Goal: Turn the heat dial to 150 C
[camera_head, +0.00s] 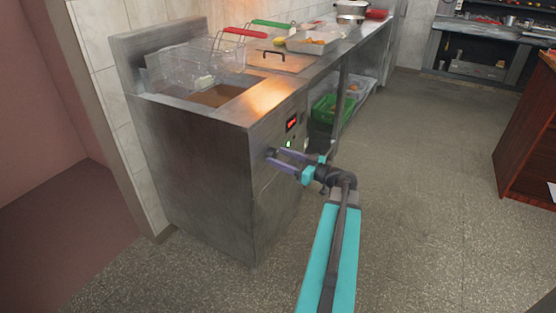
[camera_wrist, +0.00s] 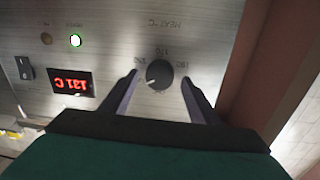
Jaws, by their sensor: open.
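The heat dial (camera_wrist: 158,73) is a round dark knob on the steel front panel, shown upside down in the wrist view. A small white mark sits at its lower left in that picture, and faint scale figures surround it. My gripper (camera_wrist: 160,79) is open, with one finger on each side of the dial. Small gaps seem to show between fingers and knob, so I cannot tell any contact. In the head view my gripper (camera_head: 270,158) points at the fryer front, where the dial cannot be made out. The red display (camera_wrist: 71,84) appears to read 131 C, inverted.
A rocker switch (camera_wrist: 24,68), a lit green lamp (camera_wrist: 75,41) and an unlit amber lamp (camera_wrist: 46,39) share the panel. The fryer (camera_head: 190,165) has a basket (camera_head: 190,70) on top. Open floor (camera_head: 420,170) lies to the right.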

